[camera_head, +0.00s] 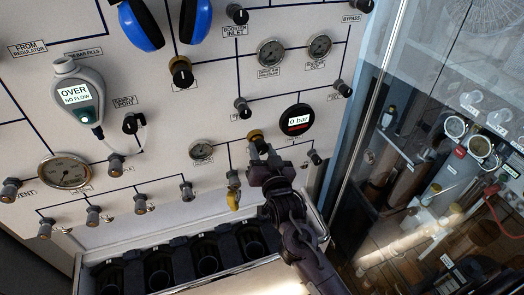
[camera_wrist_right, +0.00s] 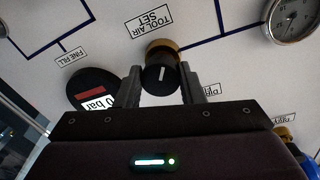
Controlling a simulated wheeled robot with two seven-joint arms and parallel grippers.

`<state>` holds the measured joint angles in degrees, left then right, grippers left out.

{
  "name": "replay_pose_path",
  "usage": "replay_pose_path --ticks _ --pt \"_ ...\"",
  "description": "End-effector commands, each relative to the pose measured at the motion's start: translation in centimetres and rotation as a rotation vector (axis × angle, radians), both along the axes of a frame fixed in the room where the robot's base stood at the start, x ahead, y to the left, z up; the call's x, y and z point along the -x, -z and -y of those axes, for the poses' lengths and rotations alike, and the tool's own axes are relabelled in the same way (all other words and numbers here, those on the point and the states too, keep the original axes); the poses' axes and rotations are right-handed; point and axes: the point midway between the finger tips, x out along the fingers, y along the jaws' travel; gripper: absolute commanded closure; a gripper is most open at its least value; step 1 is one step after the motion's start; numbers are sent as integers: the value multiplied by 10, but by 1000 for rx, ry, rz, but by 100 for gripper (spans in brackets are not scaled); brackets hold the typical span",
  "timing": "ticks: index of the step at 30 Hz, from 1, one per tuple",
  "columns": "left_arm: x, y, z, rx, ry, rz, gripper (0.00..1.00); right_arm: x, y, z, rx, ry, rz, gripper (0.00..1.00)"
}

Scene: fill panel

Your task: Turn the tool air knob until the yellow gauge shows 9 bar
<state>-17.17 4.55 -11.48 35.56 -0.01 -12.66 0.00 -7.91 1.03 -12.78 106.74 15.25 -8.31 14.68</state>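The tool air knob has a black cap with a white mark and a brass collar. It shows in the right wrist view (camera_wrist_right: 161,77) below the label "TOOL AIR SET", the mark near vertical. My right gripper (camera_head: 262,147) is at this knob, its fingers (camera_wrist_right: 162,88) close against both sides of the cap. The head view shows the brass collar (camera_head: 255,135) behind the gripper. I see no plainly yellow gauge. A round black digital gauge (camera_head: 297,121) with a red band reads "0 bar", and it is partly hidden in the wrist view (camera_wrist_right: 95,91). My left gripper is not in view.
A small dial gauge (camera_head: 201,150) sits left of the gripper. A yellow-handled fitting (camera_head: 234,198) hangs below left. Several other knobs dot the panel. A handheld meter (camera_head: 76,93) reads "OVER NO FLOW". A glass door (camera_head: 375,120) stands at the right.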

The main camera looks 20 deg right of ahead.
Motion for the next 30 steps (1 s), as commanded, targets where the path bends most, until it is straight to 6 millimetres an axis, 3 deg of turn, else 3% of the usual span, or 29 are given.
replay_pose_path --ticks 5,12,21,22,26,30 --pt "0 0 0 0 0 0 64 0 0 -1 28 -4 1 88" --pt "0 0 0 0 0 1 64 0 0 -1 228 -4 8 88" --pt "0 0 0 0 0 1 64 0 0 -1 252 -4 9 88" --pt "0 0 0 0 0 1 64 0 0 -1 251 -4 9 64" --pt "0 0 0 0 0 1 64 0 0 -1 251 -4 9 47" --pt "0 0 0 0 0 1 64 0 0 -1 250 -3 9 45"
